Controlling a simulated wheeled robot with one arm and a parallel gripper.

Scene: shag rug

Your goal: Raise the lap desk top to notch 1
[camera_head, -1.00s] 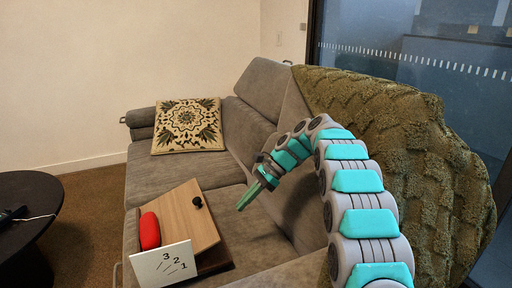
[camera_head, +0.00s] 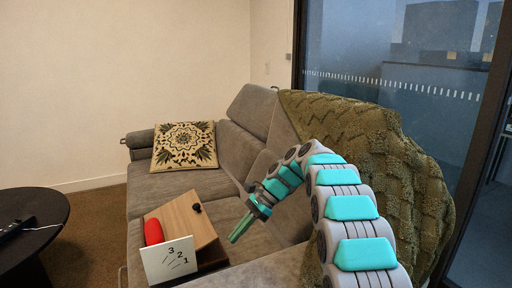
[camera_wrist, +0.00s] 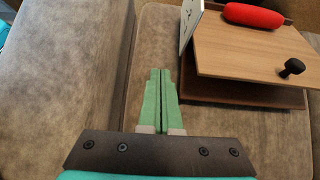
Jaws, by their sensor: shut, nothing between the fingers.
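The lap desk rests on the sofa seat. Its light wood top (camera_head: 185,222) is tilted above a dark brown base (camera_head: 213,257); the gap between them shows in the wrist view, where the top (camera_wrist: 245,50) overhangs the base (camera_wrist: 235,92). A black knob (camera_head: 196,208) stands on the top near its right edge; it also shows in the wrist view (camera_wrist: 291,67). A white side plate (camera_head: 169,262) carries the numbers 3, 2, 1 with slanted marks. My gripper (camera_head: 233,239) is shut and empty, right of the lap desk and apart from it; its fingertips (camera_wrist: 161,72) point forward.
A red roll (camera_head: 153,231) lies on the top's left side. A patterned cushion (camera_head: 184,145) sits at the sofa's far end. A green shaggy throw (camera_head: 400,155) covers the backrest at right. A dark round table (camera_head: 45,207) stands at left. Bare seat lies around my gripper.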

